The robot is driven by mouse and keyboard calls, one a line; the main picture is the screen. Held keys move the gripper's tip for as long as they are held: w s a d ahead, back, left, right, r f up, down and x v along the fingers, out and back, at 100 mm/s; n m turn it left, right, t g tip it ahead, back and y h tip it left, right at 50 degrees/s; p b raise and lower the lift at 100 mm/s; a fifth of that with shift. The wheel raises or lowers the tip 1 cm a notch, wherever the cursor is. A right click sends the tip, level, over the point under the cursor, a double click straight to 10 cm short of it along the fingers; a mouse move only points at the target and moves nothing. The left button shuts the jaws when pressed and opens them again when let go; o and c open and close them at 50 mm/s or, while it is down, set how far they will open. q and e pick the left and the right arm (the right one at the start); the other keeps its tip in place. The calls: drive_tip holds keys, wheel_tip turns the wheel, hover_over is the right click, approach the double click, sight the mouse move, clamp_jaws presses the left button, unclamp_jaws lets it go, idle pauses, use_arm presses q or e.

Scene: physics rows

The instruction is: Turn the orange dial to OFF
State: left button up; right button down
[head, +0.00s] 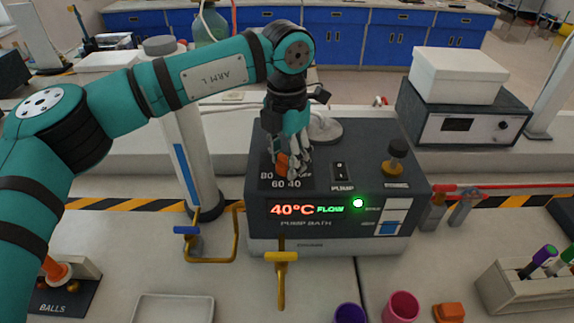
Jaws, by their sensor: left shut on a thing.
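The orange dial (283,164) sits on the dark top of the pump bath (345,212), mostly covered by my gripper. My left gripper (290,170) comes down from above and is shut on the orange dial. Printed marks near the dial read "60 40" and a partly hidden "BO". I cannot make out an OFF mark or the dial's pointer. The bath's display (292,209) reads 40°C in red and FLOW in green, with a green lamp (358,203) lit beside it. My right gripper is not in view.
A pump switch (340,171) and a black-and-brass knob (396,158) are right of the dial. A yellow-handled tap (281,258) stands in front. A white column (190,165) rises at the left. Purple and pink cups (401,307) are at the front edge.

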sight(286, 157)
use_arm(q)
drive_tip(key=shift+n+b, duration=1.25)
drive_tip(key=shift+n, duration=0.95)
drive_tip(key=o, duration=1.1)
drive_tip(key=shift+o, duration=0.2)
drive_tip(key=shift+r, duration=0.1)
wheel_tip(286, 157, up, 12)
